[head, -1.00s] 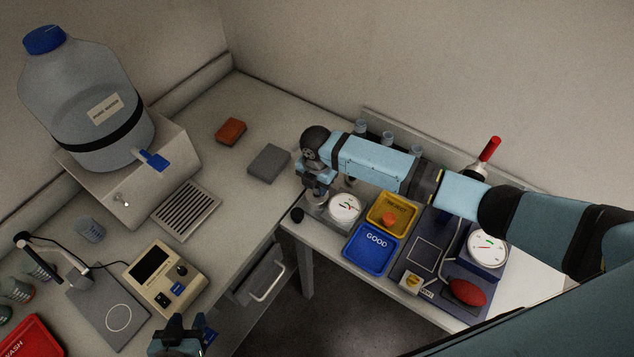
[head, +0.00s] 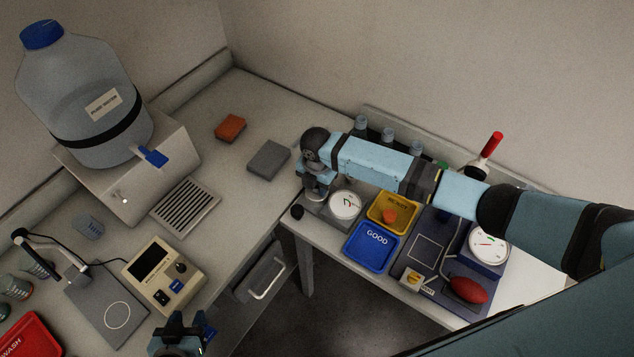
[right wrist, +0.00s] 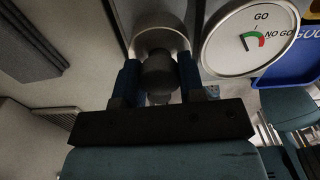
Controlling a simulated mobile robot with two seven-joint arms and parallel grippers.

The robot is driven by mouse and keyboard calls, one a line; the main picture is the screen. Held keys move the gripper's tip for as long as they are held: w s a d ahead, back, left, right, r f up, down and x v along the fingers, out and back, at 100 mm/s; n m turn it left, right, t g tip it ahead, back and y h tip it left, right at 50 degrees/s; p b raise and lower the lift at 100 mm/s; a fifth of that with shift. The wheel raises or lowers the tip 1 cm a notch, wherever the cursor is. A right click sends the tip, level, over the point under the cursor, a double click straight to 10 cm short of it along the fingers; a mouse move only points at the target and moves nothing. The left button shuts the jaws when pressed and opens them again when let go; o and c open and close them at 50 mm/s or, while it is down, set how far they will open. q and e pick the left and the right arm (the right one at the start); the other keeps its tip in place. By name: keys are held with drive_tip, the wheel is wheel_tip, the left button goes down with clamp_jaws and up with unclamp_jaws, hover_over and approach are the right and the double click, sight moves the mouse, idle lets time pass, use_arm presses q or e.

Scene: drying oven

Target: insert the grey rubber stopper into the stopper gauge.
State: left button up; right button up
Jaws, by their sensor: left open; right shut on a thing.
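My right gripper (head: 318,192) is at the left side of the stopper gauge (head: 345,205), a grey block with a round white dial. In the right wrist view the right gripper (right wrist: 159,80) is shut on the grey rubber stopper (right wrist: 159,72). Beyond the stopper is a rounded grey socket (right wrist: 150,38); the stopper lines up with it, but I cannot tell how far in it sits. The gauge dial (right wrist: 250,35) reads GO and NO GO. My left gripper (head: 182,338) is open and empty at the bottom edge of the head view.
A blue GOOD tray (head: 354,256) and a yellow tray (head: 376,209) holding an orange stopper (head: 389,216) stand right of the gauge. A black round piece (head: 297,212) is at its left. A second dial device (head: 488,244) with a red bulb (head: 468,290) is further right.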

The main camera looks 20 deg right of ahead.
drive_tip(key=shift+f, duration=0.3)
drive_tip(key=o, duration=1.5)
drive_tip(key=shift+c, duration=0.2)
drive_tip(key=shift+r, duration=0.1)
drive_tip(key=shift+r+p, duration=0.65)
drive_tip(key=shift+r, duration=3.3)
